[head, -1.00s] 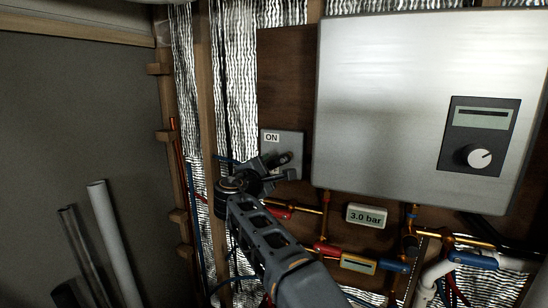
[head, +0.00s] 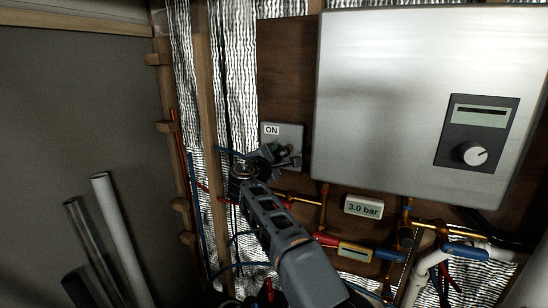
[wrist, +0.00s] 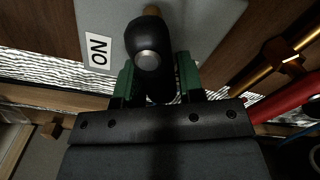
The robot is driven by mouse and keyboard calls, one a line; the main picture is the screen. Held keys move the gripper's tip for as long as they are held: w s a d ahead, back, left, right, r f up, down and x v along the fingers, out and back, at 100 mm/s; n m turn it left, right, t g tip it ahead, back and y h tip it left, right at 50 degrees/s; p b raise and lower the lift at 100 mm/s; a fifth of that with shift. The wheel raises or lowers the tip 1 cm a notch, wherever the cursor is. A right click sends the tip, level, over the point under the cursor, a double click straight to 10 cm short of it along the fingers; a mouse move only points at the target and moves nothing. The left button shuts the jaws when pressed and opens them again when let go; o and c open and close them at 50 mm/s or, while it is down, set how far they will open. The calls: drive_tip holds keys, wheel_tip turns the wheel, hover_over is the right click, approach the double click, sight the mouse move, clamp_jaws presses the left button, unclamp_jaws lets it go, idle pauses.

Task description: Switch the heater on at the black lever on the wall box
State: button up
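The grey wall box (head: 294,136) with an "ON" label (head: 271,130) is mounted on the brown board, left of the heater. In the wrist view the black lever (wrist: 147,42) has a round metal end and a brass-coloured pivot behind it. It lies beside the label (wrist: 98,50), not in line with it. My gripper (head: 284,154) is at the wall box. The lever is mostly hidden in the head view.
The white heater (head: 400,70) with a display and dial is close on the right. Below it are a "3.0 bar" gauge (head: 363,207) and coloured pipes (head: 340,248). Several loose pipes (head: 122,240) lean at the left wall.

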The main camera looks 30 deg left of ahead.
drive_tip(key=c, duration=0.5)
drive_tip(key=shift+a+r+m, duration=0.1)
drive_tip(key=shift+m, duration=0.2)
drive_tip(key=m, duration=0.2)
drive_tip(key=shift+a+r+m, duration=0.15)
drive_tip(key=shift+r+m, duration=0.15)
drive_tip(key=shift+r, duration=0.1)
drive_tip(key=shift+r+m+p, duration=0.2)
drive_tip(key=shift+m, duration=0.45)
drive_tip(key=shift+r+m+p, duration=0.15)
drive_tip(key=shift+r+m, duration=0.05)
drive_tip(key=shift+m, duration=0.45)
drive_tip(key=o, duration=0.9)
